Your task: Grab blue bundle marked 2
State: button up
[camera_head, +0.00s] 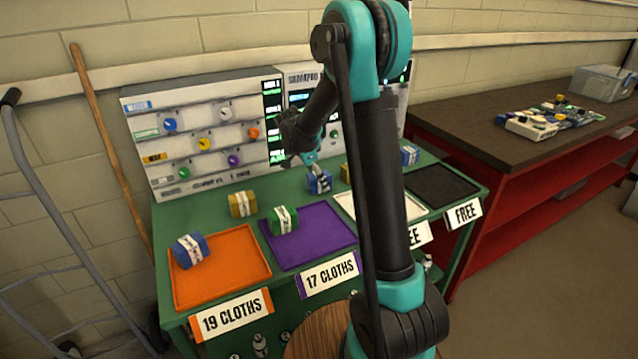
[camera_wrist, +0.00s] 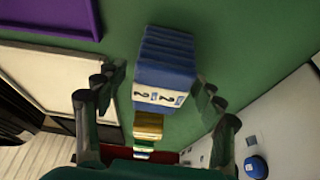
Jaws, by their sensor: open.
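A blue bundle with a white band marked 2 (camera_wrist: 160,96) lies on the green bench in the wrist view. In the head view it is the blue bundle (camera_head: 319,182) behind the trays, just below my gripper (camera_head: 303,158). In the wrist view my gripper (camera_wrist: 157,88) is open and empty, with one finger on each side of the bundle. There is a gap on both sides. I cannot tell whether the fingertips reach down level with it. My arm hides part of the bench in the head view.
A blue bundle (camera_head: 190,250) lies on the orange tray (camera_head: 235,284), a green bundle (camera_head: 283,220) on the purple tray (camera_head: 322,222). A yellow bundle (camera_head: 242,204) and another blue bundle (camera_head: 410,155) stand on the bench. A panel with knobs (camera_head: 205,135) rises behind. The black tray (camera_head: 440,186) is empty.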

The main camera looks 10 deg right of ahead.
jog(key=shift+c, duration=0.6)
jog(key=c, duration=1.2)
jog(key=shift+r, duration=0.1)
